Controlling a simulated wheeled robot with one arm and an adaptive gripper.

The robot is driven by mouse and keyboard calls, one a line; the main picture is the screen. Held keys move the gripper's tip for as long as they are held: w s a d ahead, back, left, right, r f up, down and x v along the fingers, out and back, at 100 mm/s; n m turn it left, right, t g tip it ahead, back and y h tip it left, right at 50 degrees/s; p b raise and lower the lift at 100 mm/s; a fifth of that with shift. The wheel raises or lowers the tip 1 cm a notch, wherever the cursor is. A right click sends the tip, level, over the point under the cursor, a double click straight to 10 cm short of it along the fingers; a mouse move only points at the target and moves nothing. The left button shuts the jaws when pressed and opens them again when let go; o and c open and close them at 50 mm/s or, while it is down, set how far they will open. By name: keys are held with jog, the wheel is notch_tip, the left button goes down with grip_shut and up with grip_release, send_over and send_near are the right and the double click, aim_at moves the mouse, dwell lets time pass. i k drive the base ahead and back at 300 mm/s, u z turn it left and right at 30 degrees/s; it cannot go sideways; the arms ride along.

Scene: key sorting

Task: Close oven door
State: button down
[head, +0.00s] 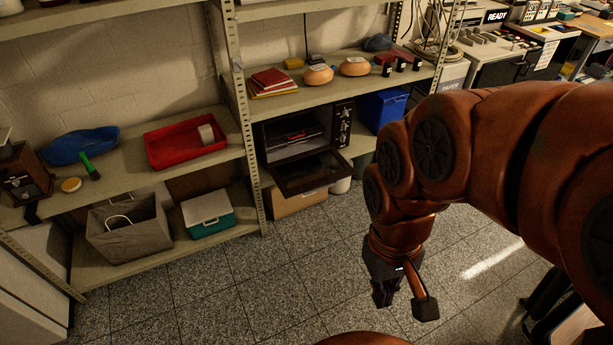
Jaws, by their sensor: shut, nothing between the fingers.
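A small dark oven (293,133) stands on the middle level of the right shelving unit. Its door (306,172) is open, hinged down and jutting forward past the shelf edge. The inside, with a rack, shows above the door. Round knobs are on the panel at the oven's right side. My gripper (404,303) points down over the tiled floor, to the right of and nearer than the oven. It is shut and empty, clear of the door.
A blue bin (383,109) stands right of the oven. A cardboard box (297,202) sits below the door. A shelf upright (248,130) rises just left of the oven. A red tray (163,146) is on the left shelf. The floor (290,270) before the shelves is clear.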

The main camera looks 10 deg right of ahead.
aim_at(303, 172)
jog(key=u, duration=1.5)
jog(key=i, duration=0.95)
jog(key=z, duration=1.55)
